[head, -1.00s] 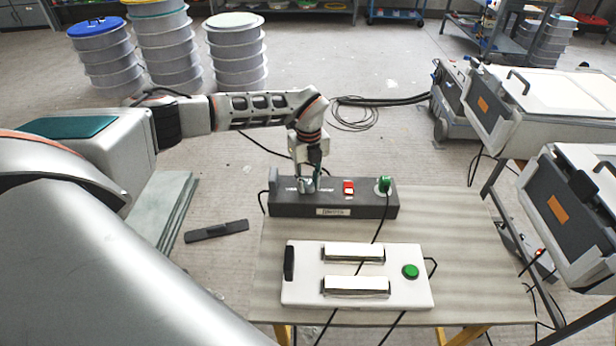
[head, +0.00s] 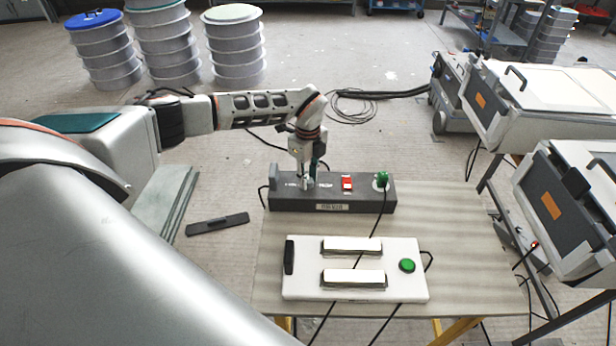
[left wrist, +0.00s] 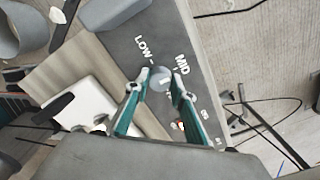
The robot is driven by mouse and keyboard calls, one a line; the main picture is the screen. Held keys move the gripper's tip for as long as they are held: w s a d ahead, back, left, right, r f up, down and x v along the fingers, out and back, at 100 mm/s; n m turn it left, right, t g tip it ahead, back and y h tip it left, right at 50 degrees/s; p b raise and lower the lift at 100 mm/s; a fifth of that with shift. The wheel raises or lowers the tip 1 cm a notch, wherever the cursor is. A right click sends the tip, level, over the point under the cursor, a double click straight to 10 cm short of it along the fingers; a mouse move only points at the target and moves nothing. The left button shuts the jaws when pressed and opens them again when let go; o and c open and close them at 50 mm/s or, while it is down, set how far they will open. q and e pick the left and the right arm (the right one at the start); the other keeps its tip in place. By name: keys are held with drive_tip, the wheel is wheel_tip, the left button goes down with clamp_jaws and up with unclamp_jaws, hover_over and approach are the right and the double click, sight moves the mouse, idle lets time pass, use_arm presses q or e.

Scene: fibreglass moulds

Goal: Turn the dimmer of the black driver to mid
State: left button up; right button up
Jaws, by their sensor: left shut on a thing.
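The black driver (head: 290,203) is a long dark box at the back of the table, with a red switch (head: 347,183) and a green plug-like part (head: 382,179) on its top. My left gripper (head: 306,184) points down onto the left half of its top. In the left wrist view the two teal fingers of my left gripper (left wrist: 158,90) are closed around the round grey dimmer knob (left wrist: 160,77). The words LOW and MID stand on the driver's face (left wrist: 150,25) on either side of the knob. The knob's exact setting is hard to tell. My right gripper is not in view.
A white panel (head: 305,262) with two bright bars and a green button (head: 407,265) lies in front of the driver on the table (head: 470,240). Cables cross the table. White-and-grey machines (head: 575,210) stand at the right. The table's right side is bare.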

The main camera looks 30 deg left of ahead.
sight(308, 181)
use_arm(q)
drive_tip(key=shift+s+f, duration=0.1)
drive_tip(key=shift+f, duration=0.1)
drive_tip(key=o, duration=1.1)
drive_tip(key=shift+r, duration=0.1)
drive_tip(key=shift+r, duration=0.1)
drive_tip(key=shift+r, duration=0.35)
wheel_tip(308, 181, up, 11)
drive_tip(key=shift+r, duration=0.1)
